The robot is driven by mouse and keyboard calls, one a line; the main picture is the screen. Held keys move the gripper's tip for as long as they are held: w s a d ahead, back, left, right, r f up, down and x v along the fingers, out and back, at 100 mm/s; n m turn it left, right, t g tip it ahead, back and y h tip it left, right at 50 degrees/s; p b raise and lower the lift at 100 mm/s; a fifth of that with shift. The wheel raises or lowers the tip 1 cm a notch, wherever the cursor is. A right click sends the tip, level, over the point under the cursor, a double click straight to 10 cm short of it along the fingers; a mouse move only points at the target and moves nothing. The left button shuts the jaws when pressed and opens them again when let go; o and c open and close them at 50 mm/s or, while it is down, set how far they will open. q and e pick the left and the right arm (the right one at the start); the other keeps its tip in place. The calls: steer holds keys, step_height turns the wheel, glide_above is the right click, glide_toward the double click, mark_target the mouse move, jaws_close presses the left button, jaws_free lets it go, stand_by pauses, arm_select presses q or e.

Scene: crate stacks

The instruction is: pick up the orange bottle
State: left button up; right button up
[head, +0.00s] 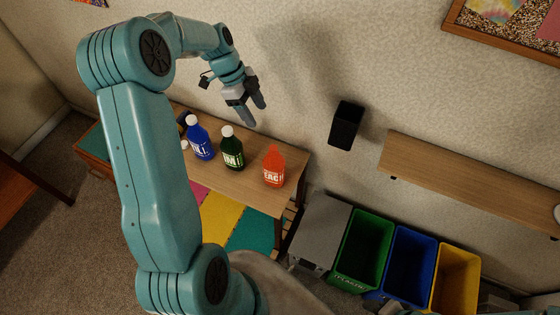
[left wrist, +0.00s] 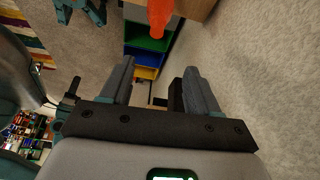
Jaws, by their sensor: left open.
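The orange bottle (head: 274,167) stands upright near the right end of a wooden table (head: 252,191), with white lettering on its side. Part of it shows at the top of the left wrist view (left wrist: 160,14), beyond the fingertips. My left gripper (head: 257,113) is open and empty, above and to the left of the orange bottle in the head view and apart from it. Its two spread fingers (left wrist: 158,70) fill the middle of the left wrist view. I cannot make out my right gripper; only teal parts of mine show at the bottom right of the head view.
A dark green bottle (head: 232,152) and a blue bottle (head: 200,143), both white-capped, stand left of the orange one. Right of the table are a grey box (head: 320,232) and green (head: 362,245), blue (head: 409,262) and yellow (head: 455,275) bins. A wall shelf (head: 470,180) hangs above them.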

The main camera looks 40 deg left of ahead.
arm_select(q)
steer(key=p, duration=0.2)
glide_above(273, 148)
steer(key=a, duration=0.2)
step_height(273, 148, down, 9)
steer(key=shift+s+f, duration=0.15)
steer(key=shift+d+f, duration=0.2)
steer(key=x, duration=0.1)
steer(key=p+x, duration=0.1)
steer(key=x, duration=0.1)
steer(key=p+x, duration=0.1)
steer(key=shift+s+f, duration=0.15)
steer(key=shift+f, duration=0.15)
steer(key=shift+d+f, duration=0.1)
steer(key=shift+f, duration=0.35)
steer(key=c, duration=0.8)
